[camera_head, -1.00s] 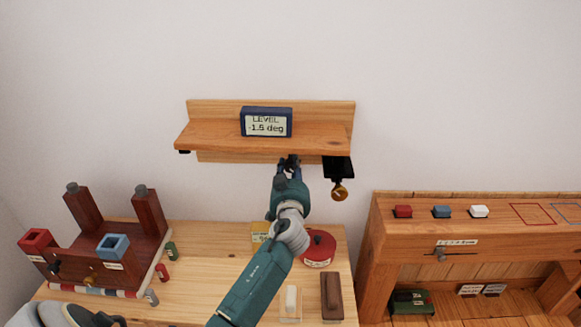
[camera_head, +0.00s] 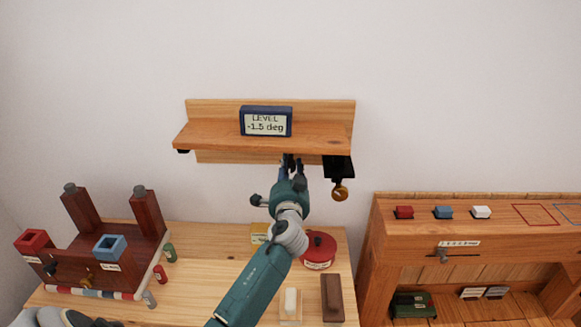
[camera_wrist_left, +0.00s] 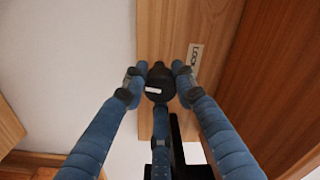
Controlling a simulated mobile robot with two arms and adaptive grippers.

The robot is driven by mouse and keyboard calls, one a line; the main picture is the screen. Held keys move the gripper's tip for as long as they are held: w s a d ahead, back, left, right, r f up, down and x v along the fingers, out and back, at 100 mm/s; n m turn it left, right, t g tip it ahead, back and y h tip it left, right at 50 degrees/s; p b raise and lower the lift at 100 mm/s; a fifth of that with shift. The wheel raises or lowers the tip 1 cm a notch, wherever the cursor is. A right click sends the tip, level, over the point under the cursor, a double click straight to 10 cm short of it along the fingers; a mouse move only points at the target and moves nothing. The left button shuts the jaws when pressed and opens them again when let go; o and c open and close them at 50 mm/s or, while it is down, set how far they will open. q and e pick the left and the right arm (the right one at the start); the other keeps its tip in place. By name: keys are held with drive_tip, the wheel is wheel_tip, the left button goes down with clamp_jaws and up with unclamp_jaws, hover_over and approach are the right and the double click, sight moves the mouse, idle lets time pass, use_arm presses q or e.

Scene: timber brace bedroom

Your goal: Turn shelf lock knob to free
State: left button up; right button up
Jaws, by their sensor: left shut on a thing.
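The wooden wall shelf (camera_head: 215,136) carries a blue level display (camera_head: 266,121) reading -1.5 deg. My left gripper (camera_head: 292,163) reaches up to the underside of the shelf from below. In the left wrist view, the black lock knob (camera_wrist_left: 159,78) with a white mark sits between the two blue fingertips. My left gripper (camera_wrist_left: 159,84) is shut on this knob. A white label (camera_wrist_left: 195,56) starting with LOC is on the wood beside it. In the head view the knob is hidden behind the gripper. My right gripper is not in view.
A black bracket with a brass knob (camera_head: 340,193) hangs under the shelf's right end, close to my gripper. Below stand a table with a dark wooden rack (camera_head: 110,262) and a red round object (camera_head: 318,249). A wooden bench (camera_head: 385,216) stands at right.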

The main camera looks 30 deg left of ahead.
use_arm(q)
drive_tip(key=m, duration=0.3)
drive_tip(key=shift+s+f+m+p, duration=0.1)
drive_tip(key=shift+f+m+p, duration=0.15)
drive_tip(key=shift+m+p, duration=0.05)
drive_tip(key=shift+a+m+p, duration=0.1)
drive_tip(key=shift+m+p, duration=0.2)
drive_tip(key=shift+m, duration=0.9)
drive_tip(key=o, duration=1)
drive_tip(key=shift+o, duration=0.8)
drive_tip(key=shift+r, duration=0.1)
